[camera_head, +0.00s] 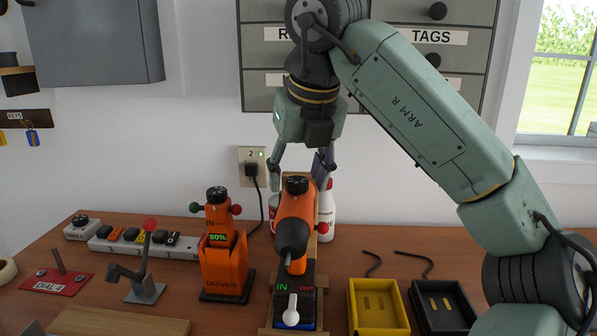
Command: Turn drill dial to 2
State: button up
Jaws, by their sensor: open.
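An orange drill (297,210) with a black chuck stands upright in the middle of the bench, its nose toward the camera. A small dark dial (297,184) sits on its top; I cannot read its number or pointer. My gripper (299,176) is open and points down, one finger on each side of the drill's top in the picture. I cannot tell whether the fingers touch anything. Below the drill, a dark base (308,300) shows IN and OUT marks and a white lever (291,312).
An orange driver (222,265) with an 80% display stands to the left. Yellow (378,325) and black (445,322) trays sit right. A white bottle (327,215) stands behind.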

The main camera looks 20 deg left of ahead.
jog(key=shift+c, duration=0.3)
jog(key=c, duration=1.1)
jog(key=n, duration=0.2)
jog(key=n+g+y, duration=0.1)
jog(key=n, duration=0.1)
jog(key=shift+w+d+n, duration=0.15)
jog(key=shift+n, duration=0.15)
jog(key=shift+w+n+g+y, duration=0.15)
jog(key=shift+n+g, duration=0.4)
jog(key=shift+n, duration=0.7)
jog(key=shift+s+n+g+y, duration=0.15)
jog(key=shift+n+g, duration=0.4)
jog(key=shift+n, duration=0.7)
jog(key=shift+w, duration=0.15)
jog(key=o, duration=1.2)
jog(key=shift+c, duration=0.2)
